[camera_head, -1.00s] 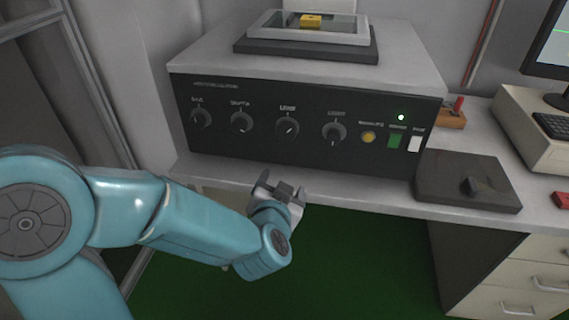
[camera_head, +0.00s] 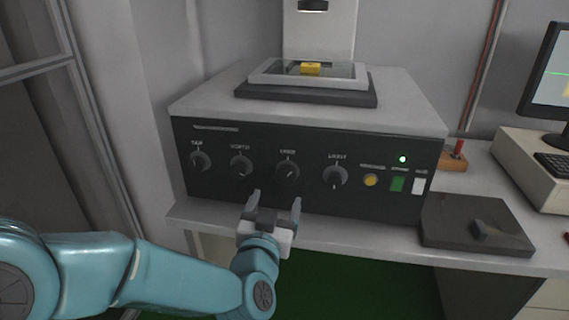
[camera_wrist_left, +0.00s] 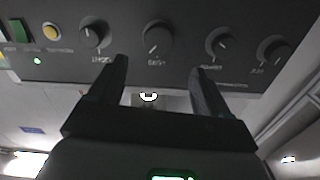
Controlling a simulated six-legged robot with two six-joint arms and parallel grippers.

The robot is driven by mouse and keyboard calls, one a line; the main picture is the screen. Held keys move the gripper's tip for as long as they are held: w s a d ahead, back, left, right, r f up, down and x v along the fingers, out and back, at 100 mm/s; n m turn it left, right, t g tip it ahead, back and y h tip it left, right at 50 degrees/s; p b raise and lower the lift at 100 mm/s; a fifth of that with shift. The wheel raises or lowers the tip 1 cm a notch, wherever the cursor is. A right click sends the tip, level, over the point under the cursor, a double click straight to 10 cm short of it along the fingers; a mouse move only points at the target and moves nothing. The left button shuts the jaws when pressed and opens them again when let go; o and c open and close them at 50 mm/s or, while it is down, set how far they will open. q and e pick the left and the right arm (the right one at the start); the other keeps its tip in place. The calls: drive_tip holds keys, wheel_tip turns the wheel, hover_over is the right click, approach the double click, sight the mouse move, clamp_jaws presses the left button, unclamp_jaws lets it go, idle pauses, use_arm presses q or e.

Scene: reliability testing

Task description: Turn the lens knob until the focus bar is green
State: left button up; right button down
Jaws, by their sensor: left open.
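The lens knob (camera_head: 287,171) is a dark round knob with a light pointer mark, third from the left on the black front panel. In the left wrist view, which shows the panel upside down, the lens knob (camera_wrist_left: 158,37) is ahead, roughly centred between the fingers. My left gripper (camera_head: 275,199) is open and empty, below and slightly left of the lens knob, apart from it. Its two dark fingers (camera_wrist_left: 158,66) also show in the wrist view. The monitor screen (camera_head: 553,80) is cut off at the right edge; a yellow patch shows, but I cannot tell whether it is the focus bar. My right gripper is not in view.
Neighbouring knobs (camera_head: 241,166) (camera_head: 335,176) flank the lens knob. A yellow button (camera_head: 370,180) and green switch (camera_head: 397,184) are further right. A dark pad (camera_head: 445,238) lies on the bench. Above the box sits a stage (camera_head: 262,92) with a yellow piece (camera_head: 311,69).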

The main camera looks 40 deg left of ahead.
sight(286, 177)
use_arm(q)
drive_tip(key=p+x, duration=0.7)
drive_tip(key=x, duration=0.2)
drive_tip(key=shift+w+f+p, duration=0.1)
drive_tip(key=shift+w+p, duration=0.15)
drive_tip(key=shift+p, duration=0.1)
drive_tip(key=c, duration=1)
